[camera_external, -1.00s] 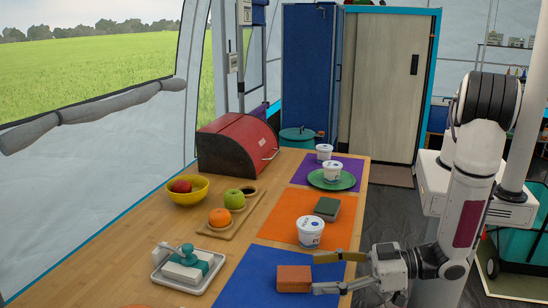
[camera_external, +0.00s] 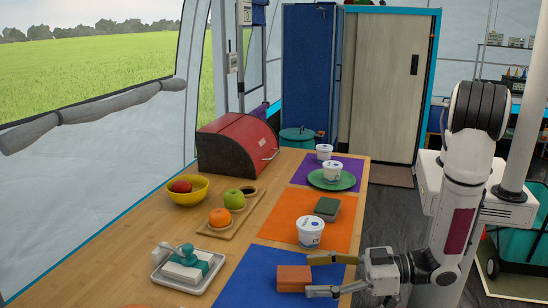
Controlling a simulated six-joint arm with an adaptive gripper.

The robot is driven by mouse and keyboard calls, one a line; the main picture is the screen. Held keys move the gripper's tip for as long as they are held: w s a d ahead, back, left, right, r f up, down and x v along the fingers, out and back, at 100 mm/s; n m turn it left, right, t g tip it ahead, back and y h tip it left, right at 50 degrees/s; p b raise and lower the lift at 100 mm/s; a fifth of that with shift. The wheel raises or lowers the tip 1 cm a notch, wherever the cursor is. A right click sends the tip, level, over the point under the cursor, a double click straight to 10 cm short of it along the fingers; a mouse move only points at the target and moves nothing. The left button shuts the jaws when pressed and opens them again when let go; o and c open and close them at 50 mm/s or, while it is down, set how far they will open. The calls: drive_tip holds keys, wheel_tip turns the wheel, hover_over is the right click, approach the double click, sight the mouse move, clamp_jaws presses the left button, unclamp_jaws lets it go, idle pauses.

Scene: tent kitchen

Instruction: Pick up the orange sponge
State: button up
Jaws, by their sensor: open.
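The orange sponge (camera_external: 293,279) is a small block lying on the blue mat (camera_external: 247,284) near the front of the wooden table. My gripper (camera_external: 322,275) is open just to the right of the sponge, its two fingers pointing left toward it. One finger is at the sponge's upper right and the other at its lower right. Whether either fingertip touches the sponge is not clear.
A white yogurt cup (camera_external: 310,232) and a dark green sponge (camera_external: 326,208) are on the orange mat (camera_external: 285,218). A tray (camera_external: 189,287) with a butter dish lies left. A cutting board (camera_external: 232,226) holds fruit. A red bread box (camera_external: 237,144) stands behind.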

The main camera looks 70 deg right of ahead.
sight(294, 277)
drive_tip(key=shift+w, duration=0.2)
drive_tip(key=shift+a+x, duration=0.15)
drive_tip(key=shift+x, duration=1.1)
drive_tip(key=shift+a+x, duration=0.2)
drive_tip(key=shift+x, duration=1.05)
drive_tip(key=shift+s+f, duration=0.1)
drive_tip(key=c, duration=1)
